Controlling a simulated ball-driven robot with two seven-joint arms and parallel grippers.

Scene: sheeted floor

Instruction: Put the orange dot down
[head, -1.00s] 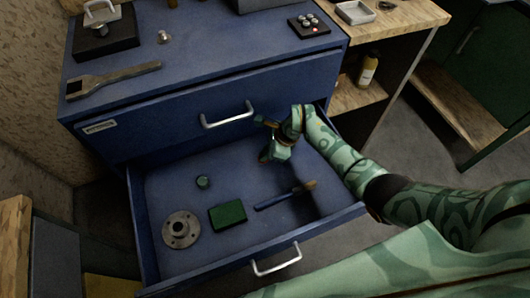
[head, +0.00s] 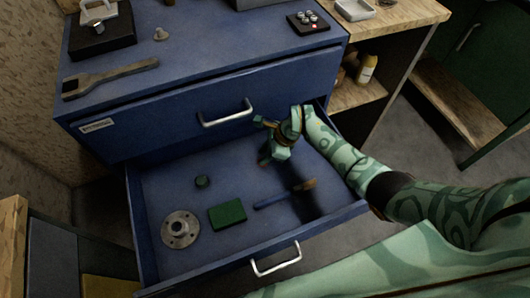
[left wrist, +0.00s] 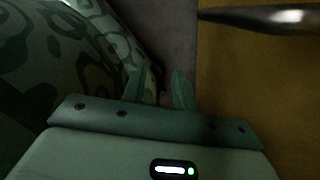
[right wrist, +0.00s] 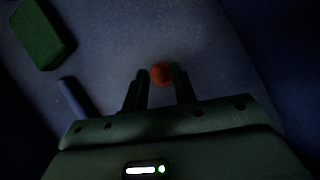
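The orange dot (right wrist: 161,73) is a small round orange piece, seen in the right wrist view between the fingertips of my right gripper (right wrist: 161,82). The fingers stand about its width apart, one on each side of it. In the head view, my right gripper (head: 268,156) is over the back right part of the open blue drawer (head: 180,190), and the dot is not clear there. My left gripper (left wrist: 160,85) shows in the left wrist view with a gap between its fingers and nothing in it.
A wrench (head: 110,78) and a button box (head: 309,23) are on the cabinet top.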

